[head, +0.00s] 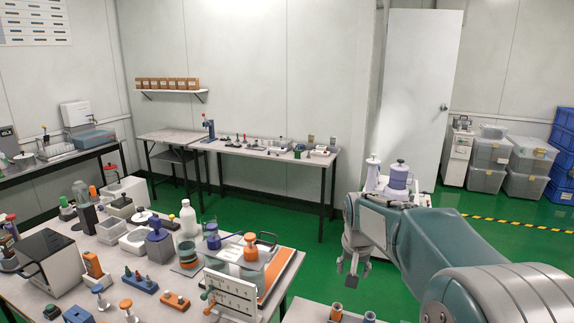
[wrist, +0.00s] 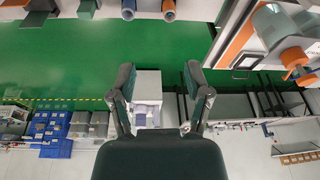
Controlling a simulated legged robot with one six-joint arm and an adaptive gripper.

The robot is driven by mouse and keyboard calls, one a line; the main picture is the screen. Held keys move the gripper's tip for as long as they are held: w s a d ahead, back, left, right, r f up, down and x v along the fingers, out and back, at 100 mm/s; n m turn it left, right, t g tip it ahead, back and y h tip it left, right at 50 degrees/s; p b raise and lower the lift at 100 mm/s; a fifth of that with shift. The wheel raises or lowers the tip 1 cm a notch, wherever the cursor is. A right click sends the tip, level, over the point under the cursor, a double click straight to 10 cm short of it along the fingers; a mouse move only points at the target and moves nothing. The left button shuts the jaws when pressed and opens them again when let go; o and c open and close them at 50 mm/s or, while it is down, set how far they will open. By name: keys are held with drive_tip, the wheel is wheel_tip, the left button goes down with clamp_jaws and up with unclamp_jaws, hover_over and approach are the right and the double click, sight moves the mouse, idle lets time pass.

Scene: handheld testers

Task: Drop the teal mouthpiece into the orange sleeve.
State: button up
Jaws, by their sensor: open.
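My gripper (head: 354,264) hangs open and empty over the green floor, right of the crowded table. Its two spread fingers also show in the wrist view (wrist: 160,75), with nothing between them. An orange sleeve (head: 336,312) stands upright on a small light surface at the bottom edge of the head view, below my gripper. It also shows at the top of the wrist view (wrist: 168,10). I cannot pick out the teal mouthpiece with certainty; a dark teal piece (wrist: 38,18) shows at the wrist view's top left, partly cut off.
A blue sleeve (head: 369,317) stands right of the orange one. The crowded table (head: 270,312) carries a white panel (head: 231,292), bottles and blocks. A white cart with lavender-topped bottles (head: 398,175) stands behind my arm. Green floor is free around my gripper.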

drive_tip(key=s+r+n+t, duration=0.1)
drive_tip(key=s+r, duration=0.2)
drive_tip(key=s, duration=0.4)
drive_tip(key=s+r, duration=0.3)
drive_tip(key=s, duration=0.5)
drive_tip(key=s+f+n+t, duration=0.1)
drive_tip(key=s+f+n, duration=0.1)
drive_tip(key=s, duration=1.3)
drive_tip(key=shift+t, duration=0.3)
